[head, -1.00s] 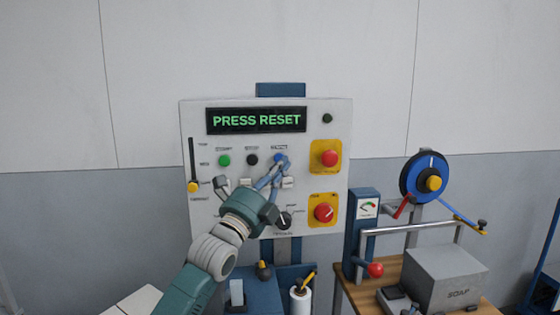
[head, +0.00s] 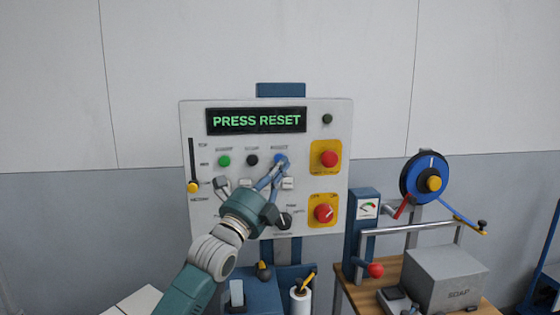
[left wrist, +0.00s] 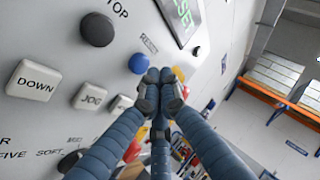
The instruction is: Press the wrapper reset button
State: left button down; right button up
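The blue reset button (head: 281,158) is on the grey control panel (head: 190,130), under the display (head: 256,120) that reads "PRESS RESET". It also shows in the left wrist view (left wrist: 139,63), under a "RESET" label. My left gripper (head: 279,167) has its fingertips right by the blue button, partly overlapping it in the head view. In the left wrist view its fingertips (left wrist: 161,82) are drawn together with nothing between them, just beside the button's edge. I cannot tell whether they touch it. My right gripper is not in view.
A green button (head: 224,160) and a black button (head: 252,159) sit left of the blue one. Red knobs on yellow plates (head: 329,159) are to the right. White keys are below. A bench with a grey box (head: 445,278) stands at the right.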

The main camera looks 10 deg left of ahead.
pick_arm(q)
jog(key=shift+w, duration=0.15)
jog(key=shift+w+a, duration=0.15)
jog(key=shift+w, duration=0.15)
jog(key=shift+w+a, duration=0.15)
jog(key=shift+w, duration=0.3)
dwell(0.7)
jog(key=shift+s, duration=0.1)
jog(key=shift+s+d, duration=0.25)
jog(key=shift+s, duration=0.55)
jog(key=s, duration=0.1)
jog(key=s+d+p, duration=0.1)
jog(key=s, duration=0.2)
jog(key=shift+s+d, duration=0.3)
jog(key=shift+s, duration=0.05)
dwell(0.5)
